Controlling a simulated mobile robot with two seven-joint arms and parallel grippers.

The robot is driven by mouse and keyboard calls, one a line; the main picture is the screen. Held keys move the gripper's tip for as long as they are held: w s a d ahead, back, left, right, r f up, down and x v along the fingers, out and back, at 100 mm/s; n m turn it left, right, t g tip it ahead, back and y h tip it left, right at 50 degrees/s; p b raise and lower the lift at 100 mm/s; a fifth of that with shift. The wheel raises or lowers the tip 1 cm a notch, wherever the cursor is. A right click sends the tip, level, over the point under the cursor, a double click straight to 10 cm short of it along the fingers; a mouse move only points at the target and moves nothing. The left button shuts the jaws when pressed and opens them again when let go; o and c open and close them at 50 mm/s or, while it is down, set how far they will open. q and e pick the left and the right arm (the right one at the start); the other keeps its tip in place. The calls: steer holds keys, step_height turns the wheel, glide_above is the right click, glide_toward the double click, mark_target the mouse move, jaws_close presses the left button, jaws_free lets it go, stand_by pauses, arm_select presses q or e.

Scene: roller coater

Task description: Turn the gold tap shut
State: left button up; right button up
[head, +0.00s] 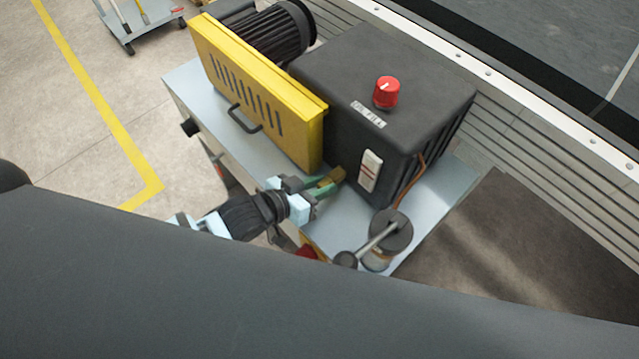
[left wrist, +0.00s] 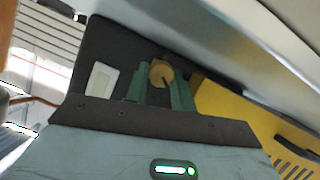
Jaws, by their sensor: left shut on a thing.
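The gold tap (head: 334,176) sits low at the front of the black gearbox-like housing, near the yellow guard's lower right corner. My left gripper (head: 322,187) reaches it from the lower left, with its green fingers on the tap. In the left wrist view the round gold tap (left wrist: 161,73) shows between the two green fingers (left wrist: 161,92), which are closed on it. A dark line or slot marks the tap's face. The fingers hide part of the tap. My right gripper is not in view.
A yellow vented guard (head: 258,90) with a black handle stands left of the black housing (head: 380,60), which bears a red knob (head: 386,92) and a white switch (head: 370,171). A grey lidded pot with a lever (head: 391,229) stands right of the gripper on the pale bench (head: 440,205).

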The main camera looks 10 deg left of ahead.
arm_select(q)
steer(key=shift+d+r+m+t+y+p, duration=0.1)
steer(key=shift+r+m+t+y+p, duration=0.15)
steer(key=shift+m+y+p, duration=0.5)
steer(key=shift+s+d+f+m+t+y+p, duration=0.15)
steer(key=shift+m+t+y+p, duration=0.25)
steer(key=shift+m+p, duration=0.5)
steer(key=shift+f+m+t+y, duration=0.15)
steer(key=shift+m+t+y, duration=0.15)
steer(key=shift+m, duration=0.45)
steer(key=shift+s+f+m+t+y+b, duration=0.15)
steer(key=shift+m+t+y+b, duration=0.2)
steer(key=shift+m, duration=0.45)
steer(key=shift+d+m, duration=0.1)
steer(key=shift+m, duration=0.2)
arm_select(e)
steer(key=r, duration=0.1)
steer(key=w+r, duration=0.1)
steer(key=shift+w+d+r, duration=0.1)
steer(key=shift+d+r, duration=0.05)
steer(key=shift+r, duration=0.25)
arm_select(q)
steer(key=shift+t, duration=0.3)
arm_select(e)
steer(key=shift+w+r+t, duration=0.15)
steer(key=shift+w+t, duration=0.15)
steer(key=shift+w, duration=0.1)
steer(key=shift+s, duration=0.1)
